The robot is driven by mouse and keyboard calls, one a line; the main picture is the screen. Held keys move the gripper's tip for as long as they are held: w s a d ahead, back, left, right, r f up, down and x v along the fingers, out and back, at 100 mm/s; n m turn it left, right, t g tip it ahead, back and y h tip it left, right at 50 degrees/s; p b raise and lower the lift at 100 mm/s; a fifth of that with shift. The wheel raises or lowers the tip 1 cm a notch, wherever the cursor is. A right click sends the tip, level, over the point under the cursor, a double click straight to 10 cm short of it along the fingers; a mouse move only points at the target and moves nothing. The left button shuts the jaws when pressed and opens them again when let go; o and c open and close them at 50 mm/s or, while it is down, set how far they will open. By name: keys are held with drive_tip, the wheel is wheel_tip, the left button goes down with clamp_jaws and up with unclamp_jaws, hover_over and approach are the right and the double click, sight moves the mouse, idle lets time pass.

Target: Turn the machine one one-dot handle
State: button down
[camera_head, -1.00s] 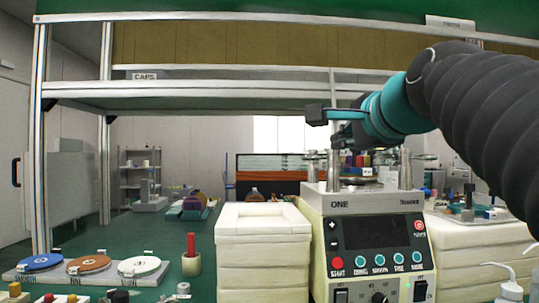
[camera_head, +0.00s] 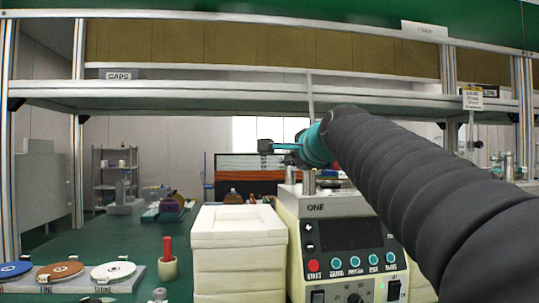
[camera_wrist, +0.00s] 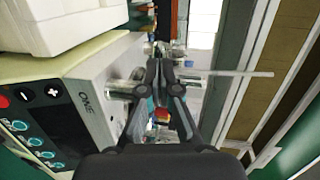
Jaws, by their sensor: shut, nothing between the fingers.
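Machine one (camera_head: 296,232) is a cream unit with a dark control panel (camera_head: 345,236), coloured buttons and the label ONE. Metal posts (camera_head: 309,182) stand on its top. My gripper (camera_head: 267,147) is above the machine's top left, shut and empty, pointing left in the head view. In the wrist view, my gripper (camera_wrist: 158,50) shows its fingers together, with a silver post (camera_wrist: 124,88) of the machine beside them. My arm hides the machine's right part and much of its top. I cannot make out a handle with one dot.
A stack of white trays (camera_head: 236,255) stands left of the machine. Further left are a red stick in a cup (camera_head: 168,262) and a rack of coloured discs (camera_head: 62,271). A shelf beam (camera_head: 200,92) runs above. A thin pale rod (camera_head: 311,95) rises behind my gripper.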

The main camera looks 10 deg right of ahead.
drive_tip(key=shift+w, duration=0.2)
drive_tip(key=shift+w+a+f+p, duration=0.1)
drive_tip(key=shift+w+a+p, duration=0.15)
drive_tip(key=shift+w+p, duration=0.35)
drive_tip(key=a+v, duration=0.1)
drive_tip(key=v, duration=1.3)
drive_tip(key=shift+s+a+b, duration=0.3)
drive_tip(key=shift+a+b, duration=0.05)
drive_tip(key=shift+b, duration=0.05)
